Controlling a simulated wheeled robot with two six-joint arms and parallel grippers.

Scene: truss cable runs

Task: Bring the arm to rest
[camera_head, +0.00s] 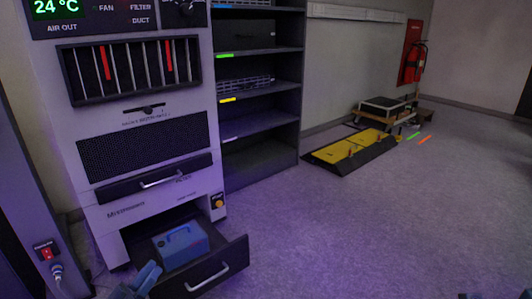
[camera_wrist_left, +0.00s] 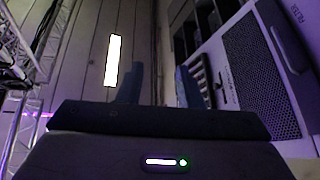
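My left gripper (camera_head: 138,284) shows at the bottom left of the head view, just in front of the cabinet and left of the pulled-out bottom drawer. In the left wrist view its two fingers (camera_wrist_left: 158,88) stand apart with nothing between them, so it is open and empty. A blue-grey box with a handle (camera_head: 181,243) sits in the open drawer (camera_head: 205,274), apart from the gripper. Small dark parts at the bottom right edge of the head view may be my right gripper; too little shows to tell its state.
The tall cabinet (camera_head: 140,205) has a vent grille and a display reading 24 °C. A dark shelf unit (camera_head: 262,150) stands right of it. A yellow-and-black ramp (camera_head: 350,150) and a red fire extinguisher (camera_head: 418,62) are farther back. The floor at right is largely clear.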

